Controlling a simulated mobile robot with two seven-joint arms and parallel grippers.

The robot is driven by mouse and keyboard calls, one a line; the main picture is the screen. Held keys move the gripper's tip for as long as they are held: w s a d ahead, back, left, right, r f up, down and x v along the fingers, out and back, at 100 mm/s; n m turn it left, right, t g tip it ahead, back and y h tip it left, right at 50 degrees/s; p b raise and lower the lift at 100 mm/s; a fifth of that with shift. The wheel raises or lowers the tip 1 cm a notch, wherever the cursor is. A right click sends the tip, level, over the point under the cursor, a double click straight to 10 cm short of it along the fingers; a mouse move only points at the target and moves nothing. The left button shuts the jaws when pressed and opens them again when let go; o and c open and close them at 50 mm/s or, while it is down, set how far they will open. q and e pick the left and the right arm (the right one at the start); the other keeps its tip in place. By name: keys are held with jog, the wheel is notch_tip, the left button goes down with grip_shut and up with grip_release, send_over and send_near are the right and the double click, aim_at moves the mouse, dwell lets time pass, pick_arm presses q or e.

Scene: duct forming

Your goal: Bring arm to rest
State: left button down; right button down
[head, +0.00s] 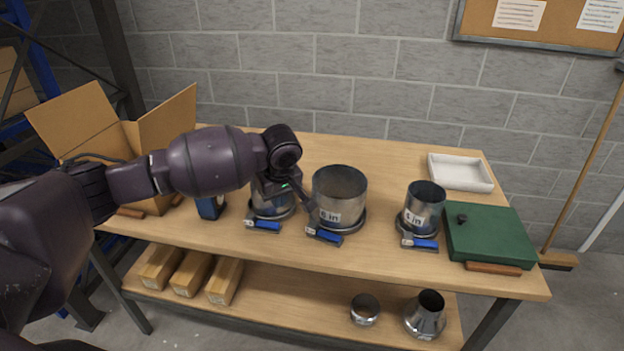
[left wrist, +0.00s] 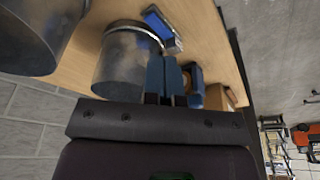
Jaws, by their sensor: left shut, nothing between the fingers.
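My left gripper (head: 303,199) is shut and empty. It reaches down between a metal duct collar (head: 270,203) at the left and the larger collar marked "6 in" (head: 339,193). I cannot tell whether it touches either. My arm and gripper hide part of the left collar. In the left wrist view the closed fingers (left wrist: 165,72) are in front of a metal collar (left wrist: 122,62), and a second, larger collar (left wrist: 35,30) shows at the upper left. My right gripper is in neither view.
Another collar (head: 424,205), a green case (head: 490,235) and a white tray (head: 460,172) are on the right of the wooden table (head: 390,262). An open cardboard box (head: 80,118) stands at the left. Blue-handled clamps (head: 324,236) sit at the collars' bases. Fittings and boxes lie on the lower shelf.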

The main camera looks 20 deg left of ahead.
pick_arm(q)
jog(key=w+d+r+m+t+h, duration=0.35)
jog(key=w+d+m+t, duration=0.3)
jog(key=m, duration=0.35)
jog(key=s+d+f+m+t+h, duration=0.1)
jog(key=s+d+m+t+h, duration=0.3)
jog(key=d+m, duration=0.4)
jog(key=s+a+f+n+y, duration=0.1)
jog(key=s+a+f+n, duration=0.1)
jog(key=s+f, duration=0.5)
jog(key=s+a+f+n+y, duration=0.2)
jog(key=s+f, duration=0.6)
jog(key=s, duration=0.4)
jog(key=s+a+f+n+y, duration=0.1)
jog(key=s+a+f+y, duration=0.1)
jog(key=s+a+f, duration=0.2)
jog(key=s+f, duration=0.3)
jog(key=s, duration=0.2)
jog(key=shift+s+a+f+n, duration=0.25)
jog(key=shift+s+a+n, duration=0.1)
jog(key=shift+s+n, duration=0.05)
